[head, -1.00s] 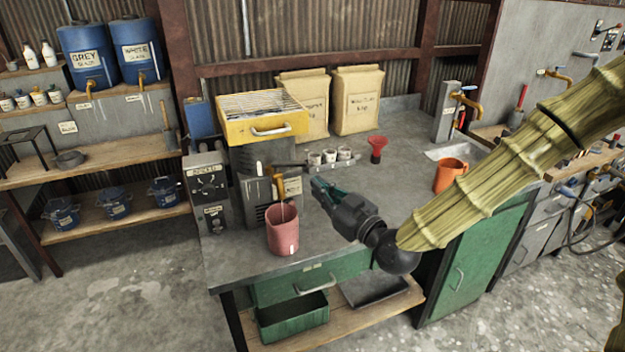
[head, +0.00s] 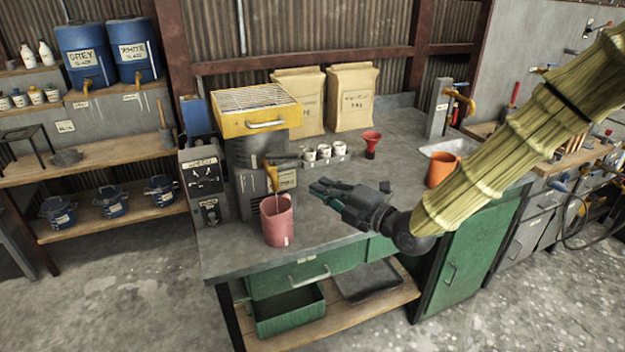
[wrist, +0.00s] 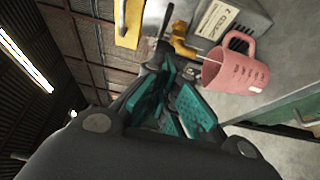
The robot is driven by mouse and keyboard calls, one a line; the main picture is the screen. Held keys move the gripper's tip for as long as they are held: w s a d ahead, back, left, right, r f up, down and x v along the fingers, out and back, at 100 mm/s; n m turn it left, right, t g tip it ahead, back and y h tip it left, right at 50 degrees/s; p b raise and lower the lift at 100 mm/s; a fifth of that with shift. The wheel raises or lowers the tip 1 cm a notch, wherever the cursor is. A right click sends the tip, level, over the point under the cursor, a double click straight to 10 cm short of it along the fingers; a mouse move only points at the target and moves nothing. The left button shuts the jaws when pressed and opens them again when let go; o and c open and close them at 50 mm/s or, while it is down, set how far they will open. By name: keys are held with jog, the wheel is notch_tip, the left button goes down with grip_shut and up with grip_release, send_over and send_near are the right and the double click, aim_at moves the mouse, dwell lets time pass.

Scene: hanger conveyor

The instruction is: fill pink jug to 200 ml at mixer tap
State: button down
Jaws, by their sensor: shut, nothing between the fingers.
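The pink jug (head: 278,222) stands upright on the grey worktop under the yellow mixer tap (head: 272,178). In the wrist view the jug (wrist: 236,68) shows its handle and dark markings, too small to read. A thin pale line, apparently a stream, runs from the tap spout (wrist: 184,47) into the jug's mouth. The liquid level inside cannot be made out. My gripper (head: 322,188) is shut and empty, to the right of the jug and tap, apart from both. Its teal fingers (wrist: 180,102) also show in the wrist view.
A yellow grill-topped box (head: 257,108) stands behind the tap. Several white cups (head: 324,152) and a red funnel (head: 371,143) are behind my gripper. An orange jug (head: 442,170) stands near the sink at right. The worktop's middle is mostly clear.

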jog(key=p, duration=0.3)
send_near(280, 158)
jog(key=s+a, duration=0.1)
jog(key=a, duration=0.2)
jog(key=shift+w+a+p, duration=0.15)
jog(key=shift+w+p, duration=0.75)
jog(key=shift+w, duration=1.05)
jog(key=shift+d, duration=0.2)
